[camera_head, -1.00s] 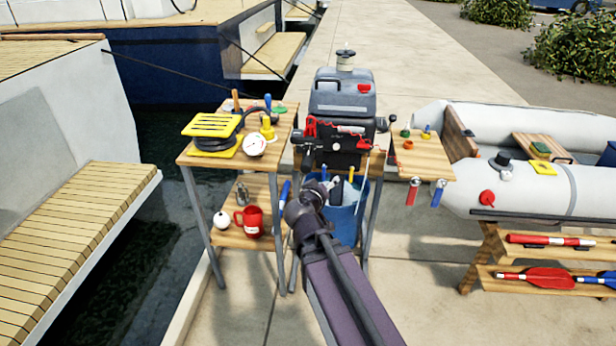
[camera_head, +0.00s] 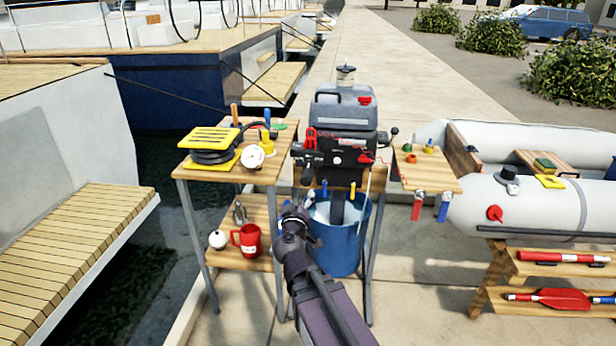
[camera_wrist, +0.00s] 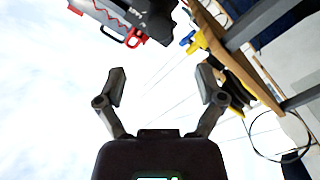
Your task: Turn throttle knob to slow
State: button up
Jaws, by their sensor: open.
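A grey and black outboard motor (camera_head: 345,115) with red fittings stands clamped on a wooden stand. A dark grip end (camera_head: 307,173) hangs at its left front; I take it for the throttle knob, but no slow marking is readable. The motor's red and dark parts (camera_wrist: 125,22) show at the top of the wrist view, with a dark rounded end (camera_wrist: 160,28) towards the jaws. My gripper (camera_wrist: 160,85) is open, its fingers spread with nothing between them. In the head view my arm's end is below and left of the motor, and my jaws are not clear there.
A side table (camera_head: 185,171) at left holds yellow plates, a gauge and a red mug (camera_head: 246,240). A blue bucket (camera_head: 335,250) stands under the motor. A small shelf (camera_head: 425,178) and an inflatable boat (camera_head: 540,215) are at right. The pavement behind is clear.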

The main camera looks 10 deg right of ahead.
aim_at(308, 175)
jog(key=x, duration=1.3)
jog(key=shift+w+d, duration=0.2)
jog(key=shift+w, duration=0.15)
jog(key=c, duration=1.1)
